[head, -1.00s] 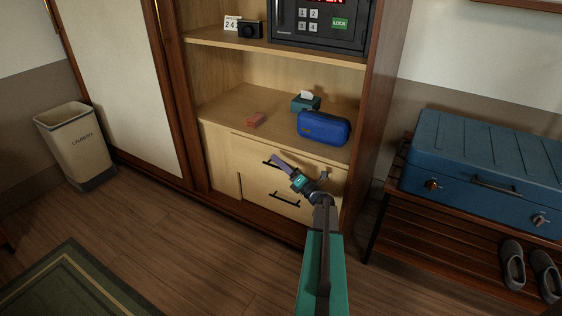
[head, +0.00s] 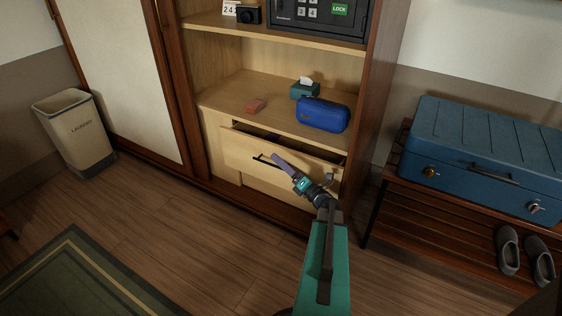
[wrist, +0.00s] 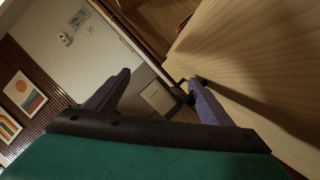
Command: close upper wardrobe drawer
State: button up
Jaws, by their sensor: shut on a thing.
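The upper wardrobe drawer (head: 236,150) has a pale wood front and stands pulled out, with a dark gap above it. Something dark bluish shows inside, too small to tell. My gripper (head: 276,159) is shut on the drawer's dark bar handle (head: 260,159), in front of the drawer face. In the wrist view, the dark handle (wrist: 178,88) shows by the right purple finger, beside the wooden drawer front (wrist: 235,55). The lower drawer is mostly hidden behind the upper one and my arm.
On the shelf above are a blue case (head: 322,114), a teal tissue box (head: 305,90) and a reddish block (head: 255,106). A suitcase (head: 485,150) lies on a rack at right. A laundry bin (head: 75,132) stands left. The floor (head: 180,255) in front is clear.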

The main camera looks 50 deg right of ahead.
jog(key=shift+s+d+r+m+h, duration=0.3)
jog(key=shift+s+d+r+h, duration=0.1)
jog(key=shift+s+d+r, duration=0.3)
jog(key=shift+f, duration=0.1)
jog(key=shift+w+a+f, duration=0.25)
jog(key=shift+a, duration=0.25)
jog(key=shift+s+y, duration=0.1)
jog(key=shift+y, duration=0.3)
jog(key=shift+c, duration=0.9)
jog(key=shift+b+v, duration=0.85)
jog(key=shift+v, duration=0.35)
jog(key=c, duration=0.4)
jog(key=shift+s+a+f, duration=0.15)
jog(key=shift+s, duration=0.25)
jog(key=c, duration=0.4)
jog(key=shift+a+f+b+v, duration=0.15)
jog(key=shift+b+v, duration=1.65)
jog(key=shift+v, duration=1.3)
jog(key=shift+a+f+b+v, duration=0.1)
jog(key=shift+b+v, duration=1.7)
jog(key=shift+v, duration=1.25)
jog(key=shift+c, duration=0.2)
